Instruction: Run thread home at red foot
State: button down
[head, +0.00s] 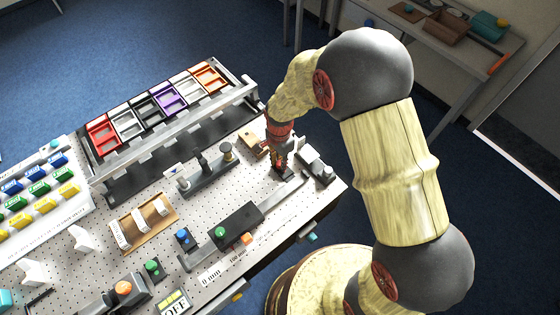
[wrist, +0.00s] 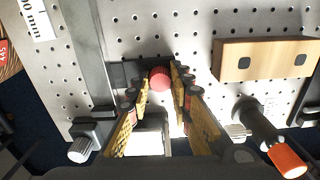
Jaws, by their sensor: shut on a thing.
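A red round piece (wrist: 160,78) shows in the wrist view between my fingertips, over a dark base on the perforated board. My gripper (wrist: 161,80) is shut on this red piece, with one yellow-and-black finger on each side. In the head view my gripper (head: 280,166) points down at the right end of the board, beside a grey rail.
A wooden block (wrist: 265,60) with two dark holes lies right of the fingers. A dark cylinder with an orange end (wrist: 284,160) stands nearer the camera. A grey rail (wrist: 82,50) runs on the left. Coloured bins (head: 168,100) stand at the board's back. Bare board lies ahead.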

jog(key=m, duration=0.3)
jog(key=c, duration=1.5)
grip_release()
jog(key=shift+c, duration=0.2)
notch_tip(320, 180, up, 12)
